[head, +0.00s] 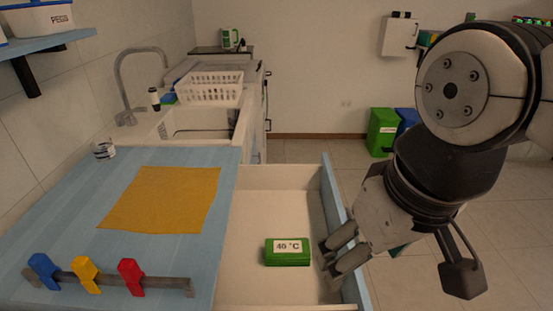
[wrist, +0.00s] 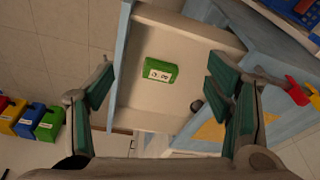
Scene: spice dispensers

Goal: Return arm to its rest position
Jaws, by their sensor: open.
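My gripper (head: 340,254) is at the right side of the open drawer in the head view, with its fingers pointing down and left over the drawer's right wall. In the wrist view its fingers (wrist: 160,85) are spread wide with nothing between them. The open drawer (head: 270,182) has blue edges and a pale inside. A green box (head: 288,258) labelled "40 °C" lies in the drawer, left of my fingers and apart from them. It also shows in the wrist view (wrist: 160,71).
A blue counter (head: 60,238) with a yellow cloth (head: 162,198) and a rack of coloured blocks (head: 110,282) adjoins the drawer on its left. Behind are a sink (head: 200,122) and a white basket (head: 209,88). Green and blue bins (head: 382,132) stand on the floor beyond.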

